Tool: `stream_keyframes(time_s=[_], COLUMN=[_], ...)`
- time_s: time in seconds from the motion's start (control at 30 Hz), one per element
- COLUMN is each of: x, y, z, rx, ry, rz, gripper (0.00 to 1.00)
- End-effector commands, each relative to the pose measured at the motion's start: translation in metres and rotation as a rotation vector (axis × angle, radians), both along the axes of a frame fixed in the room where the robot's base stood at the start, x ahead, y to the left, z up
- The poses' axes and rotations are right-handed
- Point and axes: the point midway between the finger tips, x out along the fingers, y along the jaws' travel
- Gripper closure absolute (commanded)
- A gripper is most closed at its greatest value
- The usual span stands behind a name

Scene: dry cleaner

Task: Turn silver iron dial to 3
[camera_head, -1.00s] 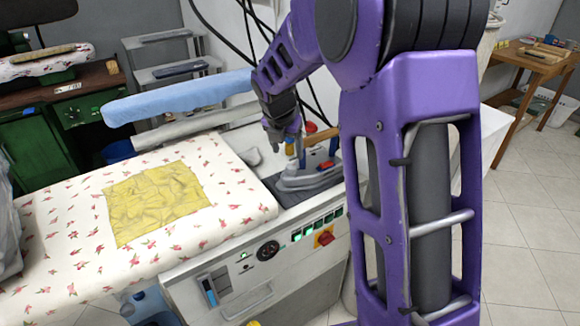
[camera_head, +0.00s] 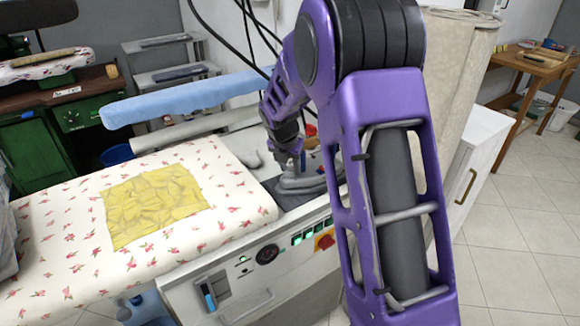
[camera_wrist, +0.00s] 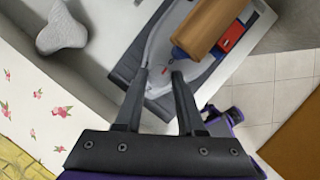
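The silver iron (camera_head: 302,183) rests on a dark pad at the right end of the ironing unit, partly covered by my arm. In the wrist view the iron's grey body (camera_wrist: 160,48) lies beyond my fingertips, with a brown handle (camera_wrist: 213,27) that has a blue end, and a red and blue part (camera_wrist: 232,38) beside it. My gripper (camera_wrist: 160,73) has its two fingers apart, with the tips over the iron's body and a small red mark between them. I cannot make out the dial or its numbers. In the head view my gripper (camera_head: 292,163) is just above the iron.
A flowered ironing board (camera_head: 75,215) with a yellow cloth (camera_head: 155,200) lies left of the iron. A blue padded sleeve board (camera_head: 180,98) is behind. Black cables hang behind my arm. A white cabinet (camera_head: 468,175) stands to the right.

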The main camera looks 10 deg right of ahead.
Motion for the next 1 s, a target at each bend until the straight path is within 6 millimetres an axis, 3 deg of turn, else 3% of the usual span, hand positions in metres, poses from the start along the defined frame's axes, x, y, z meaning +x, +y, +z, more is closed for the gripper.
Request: stream_keyframes(time_s=[0.03, 0.2, 0.63, 1.0], x=[0.0000, -0.0001, 0.0002, 0.0016], y=[0.0000, 0.0000, 0.0015, 0.0038], z=[0.0001, 0.0002, 0.0009, 0.0024], rx=[0.000, 0.000, -0.001, -0.001], ry=[0.000, 0.000, 0.001, 0.001], rz=[0.000, 0.000, -0.052, -0.323], gripper=[0.72, 1.00, 1.00, 1.00])
